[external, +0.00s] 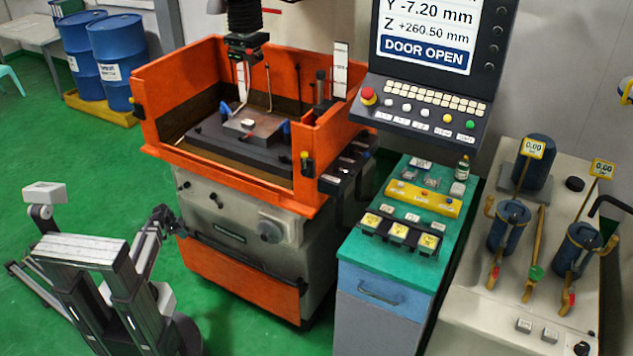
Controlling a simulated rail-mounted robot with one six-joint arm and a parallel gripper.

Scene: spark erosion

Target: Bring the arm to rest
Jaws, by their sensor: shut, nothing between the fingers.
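My arm is folded low at the bottom left of the external view, close beside my own column. My gripper (174,224) is small and dark at the end of the arm, in front of the left corner of the orange spark erosion machine (240,262). It appears shut and holds nothing that I can see. Whether it touches the machine's side or is apart from it, I cannot tell.
The machine's orange tank (190,75) stands open, with a workpiece block (255,125) inside. A teal-topped cabinet (385,250) and a control panel (425,75) stand to its right. Blue drums (118,60) stand at the back left. Green floor (50,140) is clear at left.

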